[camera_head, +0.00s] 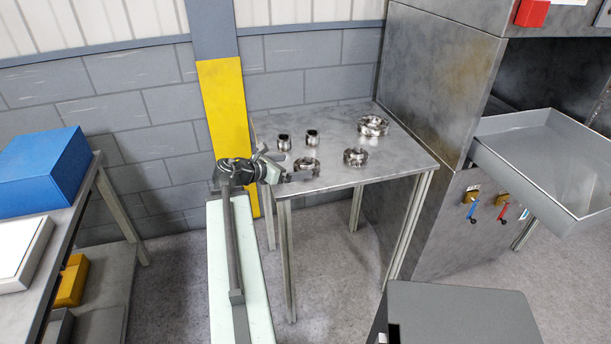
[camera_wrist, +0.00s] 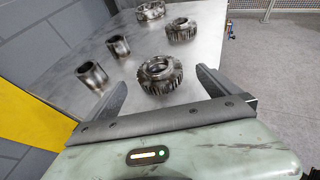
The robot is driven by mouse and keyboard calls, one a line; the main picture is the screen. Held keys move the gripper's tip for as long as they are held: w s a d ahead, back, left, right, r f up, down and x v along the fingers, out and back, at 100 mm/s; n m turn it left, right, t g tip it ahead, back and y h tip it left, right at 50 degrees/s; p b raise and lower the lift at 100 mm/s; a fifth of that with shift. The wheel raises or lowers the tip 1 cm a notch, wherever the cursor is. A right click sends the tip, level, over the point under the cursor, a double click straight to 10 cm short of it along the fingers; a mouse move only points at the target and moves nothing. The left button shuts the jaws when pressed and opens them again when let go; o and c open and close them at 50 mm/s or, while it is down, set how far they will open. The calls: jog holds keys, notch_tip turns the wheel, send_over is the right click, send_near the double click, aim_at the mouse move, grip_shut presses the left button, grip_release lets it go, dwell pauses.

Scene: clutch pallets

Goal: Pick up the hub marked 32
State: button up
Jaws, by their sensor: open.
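Two small dark metal cylinders with open tops stand on the metal table, a left one (camera_head: 283,142) and a right one (camera_head: 312,137). They look like hubs; no number is readable on either, so I cannot tell which is marked 32. In the wrist view they are on the left, the nearer one (camera_wrist: 92,75) just left of my left finger and the farther one (camera_wrist: 118,46) beyond it. My gripper (camera_head: 288,166) is open and empty at the table's left edge. In the wrist view a toothed ring (camera_wrist: 159,74) lies ahead between the fingers, apart from them.
Two more rings, a middle one (camera_head: 355,157) and a back one (camera_head: 372,125), lie on the table (camera_head: 400,155). A grey cabinet (camera_head: 430,80) with an open drawer (camera_head: 560,150) stands right. A brick wall is behind. A blue box (camera_head: 40,165) sits on the left bench.

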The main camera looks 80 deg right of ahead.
aim_at(311, 161)
jog(key=shift+b+x, duration=0.45)
jog(key=shift+x, duration=0.65)
jog(key=b+x, duration=0.1)
jog(key=x, duration=0.4)
jog(key=shift+d+b, duration=0.3)
jog(key=shift+d, duration=0.1)
jog(key=shift+r, duration=0.1)
jog(key=c, duration=2)
notch_tip(311, 161, up, 10)
jog(key=p, duration=1)
